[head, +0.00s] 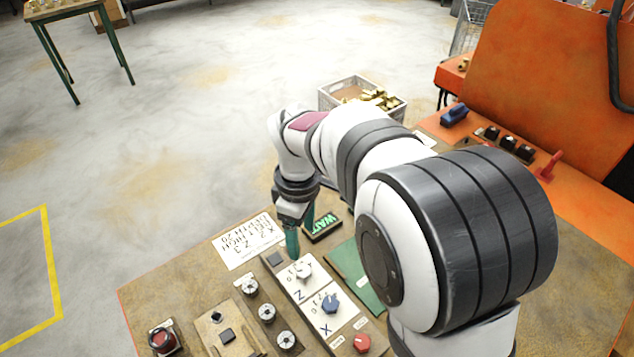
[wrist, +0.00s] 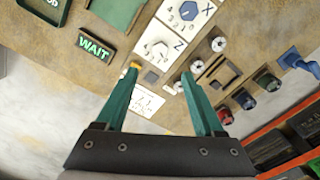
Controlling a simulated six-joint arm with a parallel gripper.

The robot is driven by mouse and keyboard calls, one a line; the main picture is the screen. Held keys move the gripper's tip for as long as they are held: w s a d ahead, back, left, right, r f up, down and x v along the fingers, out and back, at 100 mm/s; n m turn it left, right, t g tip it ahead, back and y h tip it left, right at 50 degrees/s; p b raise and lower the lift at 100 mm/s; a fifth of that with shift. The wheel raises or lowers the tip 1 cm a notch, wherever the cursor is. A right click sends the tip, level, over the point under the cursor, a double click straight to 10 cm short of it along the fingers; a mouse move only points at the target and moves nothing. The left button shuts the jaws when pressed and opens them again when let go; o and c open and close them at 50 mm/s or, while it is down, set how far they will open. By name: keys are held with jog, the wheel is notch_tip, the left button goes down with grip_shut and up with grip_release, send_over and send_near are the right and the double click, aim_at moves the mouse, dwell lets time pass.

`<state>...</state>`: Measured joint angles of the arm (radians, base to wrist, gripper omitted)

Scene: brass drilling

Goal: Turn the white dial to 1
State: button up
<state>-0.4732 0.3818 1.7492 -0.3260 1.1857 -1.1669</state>
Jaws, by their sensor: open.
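The white dial (head: 303,271) sits on a white plate marked Z, on the panel on the table. It also shows in the wrist view (wrist: 158,50), just beyond my fingertips. Its small scale numbers are too small to read surely, so I cannot tell its setting. My gripper (head: 294,240) points down at the far end of the panel, close to the white dial. In the wrist view my gripper (wrist: 160,73) has its two green fingers wide apart with nothing between them. The fingers appear clear of the dial.
A blue dial (head: 330,303) on a plate marked X stands beside the white one. Several round knobs (head: 267,313) line the panel's left. A lit WAIT sign (head: 322,228) stands close behind my gripper. A written card (head: 248,241) lies left. A red knob (head: 362,343) is nearer.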

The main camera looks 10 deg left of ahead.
aim_at(305, 270)
notch_tip(305, 270, down, 12)
jog(key=shift+f, duration=0.15)
jog(key=shift+c, duration=0.2)
grip_shut()
